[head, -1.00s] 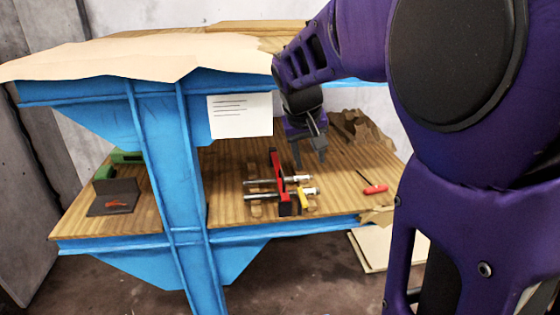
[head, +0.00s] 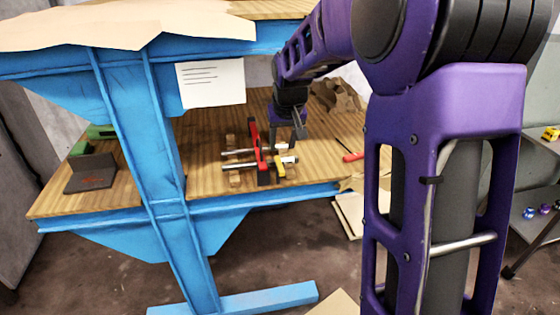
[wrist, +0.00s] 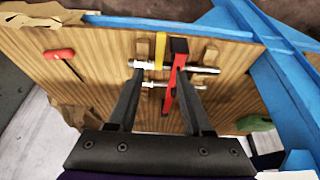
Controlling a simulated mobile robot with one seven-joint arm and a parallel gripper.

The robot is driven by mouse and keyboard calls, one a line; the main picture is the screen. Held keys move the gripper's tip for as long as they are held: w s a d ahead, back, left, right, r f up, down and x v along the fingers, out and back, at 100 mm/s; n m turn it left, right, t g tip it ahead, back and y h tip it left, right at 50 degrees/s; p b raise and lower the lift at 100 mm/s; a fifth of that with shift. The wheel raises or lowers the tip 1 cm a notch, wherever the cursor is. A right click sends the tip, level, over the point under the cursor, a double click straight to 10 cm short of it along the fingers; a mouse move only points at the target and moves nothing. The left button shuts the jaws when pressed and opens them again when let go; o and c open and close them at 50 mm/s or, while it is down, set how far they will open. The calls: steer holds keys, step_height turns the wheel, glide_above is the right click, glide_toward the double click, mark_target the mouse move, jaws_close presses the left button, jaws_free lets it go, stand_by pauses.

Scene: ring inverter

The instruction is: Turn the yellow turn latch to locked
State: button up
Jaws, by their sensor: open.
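The yellow turn latch (head: 281,168) is a small flat bar at the front right of a fixture on the wooden bench. It also shows in the wrist view (wrist: 160,50), upright in the picture beside a red upright bar (wrist: 179,75) and across the metal rods (wrist: 200,69). My gripper (head: 298,140) is open and empty, behind and a little right of the latch in the head view. In the wrist view my gripper's fingers (wrist: 160,80) spread to either side below the latch, with no contact visible. The latch's pivot is too small to make out.
A red-handled screwdriver (head: 353,157) lies right of the fixture. A blue frame post (head: 160,150) stands left of it, under an upper shelf with a paper sheet (head: 212,83). A dark angled block (head: 90,175) sits far left. Bare bench top surrounds the fixture.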

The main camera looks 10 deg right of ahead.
mark_target(280, 164)
steer(key=x, duration=0.9)
steer(key=shift+b, duration=0.3)
jaws_close()
